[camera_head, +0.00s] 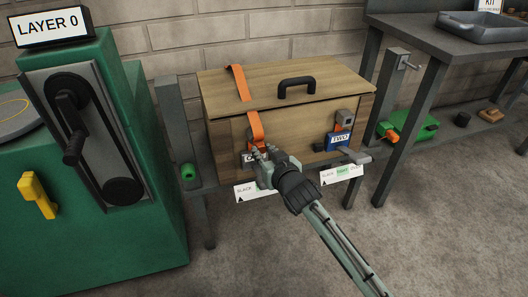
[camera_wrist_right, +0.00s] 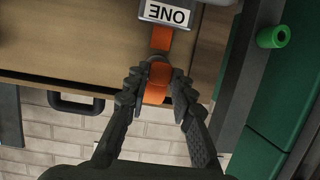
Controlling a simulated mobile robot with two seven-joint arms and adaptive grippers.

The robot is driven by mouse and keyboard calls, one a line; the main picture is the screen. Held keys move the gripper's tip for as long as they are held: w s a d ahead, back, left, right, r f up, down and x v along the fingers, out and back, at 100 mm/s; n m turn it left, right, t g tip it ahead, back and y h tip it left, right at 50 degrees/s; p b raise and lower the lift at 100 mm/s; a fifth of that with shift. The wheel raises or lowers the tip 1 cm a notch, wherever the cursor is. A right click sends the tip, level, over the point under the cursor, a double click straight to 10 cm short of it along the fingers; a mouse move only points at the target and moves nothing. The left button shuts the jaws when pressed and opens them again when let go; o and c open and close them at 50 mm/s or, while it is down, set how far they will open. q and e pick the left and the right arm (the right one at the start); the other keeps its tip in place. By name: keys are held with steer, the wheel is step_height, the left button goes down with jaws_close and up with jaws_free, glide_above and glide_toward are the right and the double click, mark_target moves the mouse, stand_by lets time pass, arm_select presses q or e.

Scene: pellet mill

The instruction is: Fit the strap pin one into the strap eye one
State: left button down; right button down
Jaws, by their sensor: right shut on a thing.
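The orange strap (camera_head: 256,128) of side one hangs down the front of the wooden crate (camera_head: 225,103). My right gripper (camera_head: 266,158) is low at the crate's front, at the strap's lower end. In the wrist view my right gripper (camera_wrist_right: 158,88) is shut on an orange piece at the strap's end, which I take for strap pin one (camera_wrist_right: 157,84). A dark round part and a short orange piece (camera_wrist_right: 161,38) lie between it and the grey housing labelled ONE (camera_wrist_right: 183,14). I cannot make out strap eye one clearly or tell whether the pin touches it. My left gripper is out of view.
The blue unit labelled TWO (camera_head: 340,140) is on the crate's right front. Slack cards (camera_head: 340,174) hang below. A green machine (camera_head: 120,200) stands left, a grey bench (camera_head: 445,40) right. A green cylinder (camera_wrist_right: 273,37) is near the gripper's side. The floor in front is clear.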

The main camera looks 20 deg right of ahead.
steer(key=c, duration=0.7)
jaws_free()
steer(key=shift+c, duration=0.2)
steer(key=shift+s, duration=0.15)
steer(key=v, duration=0.6)
steer(key=shift+s+r, duration=0.2)
steer(key=shift+s, duration=0.15)
stand_by(0.4)
steer(key=shift+x, duration=3.35)
